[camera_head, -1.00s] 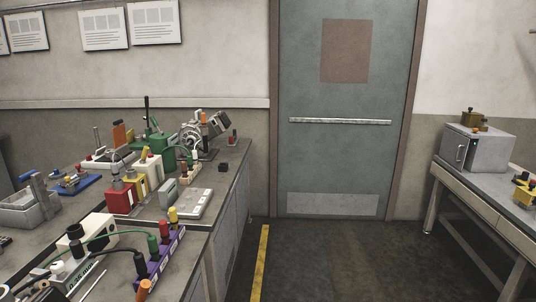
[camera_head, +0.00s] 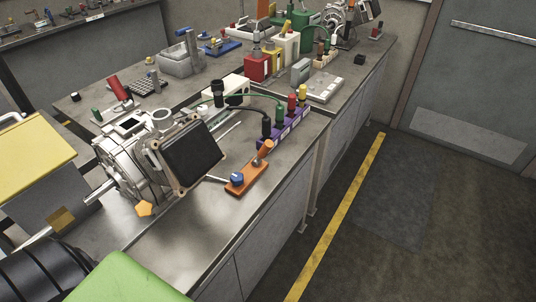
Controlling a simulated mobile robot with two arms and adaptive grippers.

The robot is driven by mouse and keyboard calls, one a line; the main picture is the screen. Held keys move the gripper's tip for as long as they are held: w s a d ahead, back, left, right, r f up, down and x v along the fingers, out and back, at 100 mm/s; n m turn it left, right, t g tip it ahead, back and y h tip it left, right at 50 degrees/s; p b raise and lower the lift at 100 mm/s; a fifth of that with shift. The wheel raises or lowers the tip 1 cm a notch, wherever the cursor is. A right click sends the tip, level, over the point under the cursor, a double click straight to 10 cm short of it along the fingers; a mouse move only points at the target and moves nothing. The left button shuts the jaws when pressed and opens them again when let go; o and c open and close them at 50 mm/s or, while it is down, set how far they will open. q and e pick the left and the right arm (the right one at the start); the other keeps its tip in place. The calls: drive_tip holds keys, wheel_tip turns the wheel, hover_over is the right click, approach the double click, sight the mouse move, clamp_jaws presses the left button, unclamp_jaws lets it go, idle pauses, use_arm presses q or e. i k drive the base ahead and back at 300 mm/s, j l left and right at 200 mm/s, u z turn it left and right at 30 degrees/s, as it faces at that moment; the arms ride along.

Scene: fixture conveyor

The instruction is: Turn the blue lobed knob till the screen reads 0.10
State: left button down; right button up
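A small blue knob (camera_head: 237,180) sits on an orange base (camera_head: 250,179) on the near part of the grey bench; its lobes are too small to make out. An orange handle stands at the base's other end. A small dark display (camera_head: 130,125) shows on top of a silver machine (camera_head: 125,165) to the left. I cannot read any number on it, nor tell whether it belongs to the knob. Neither of my grippers is in view.
A dark square panel (camera_head: 192,155) stands left of the orange base. A purple strip (camera_head: 284,130) with coloured plugs lies behind it. Bare bench top (camera_head: 205,222) lies in front. A green surface (camera_head: 125,280) and black ribbed cylinder (camera_head: 50,275) fill the lower left. Floor at right is clear.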

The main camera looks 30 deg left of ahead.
sight(237, 179)
drive_tip(key=u, duration=1.3)
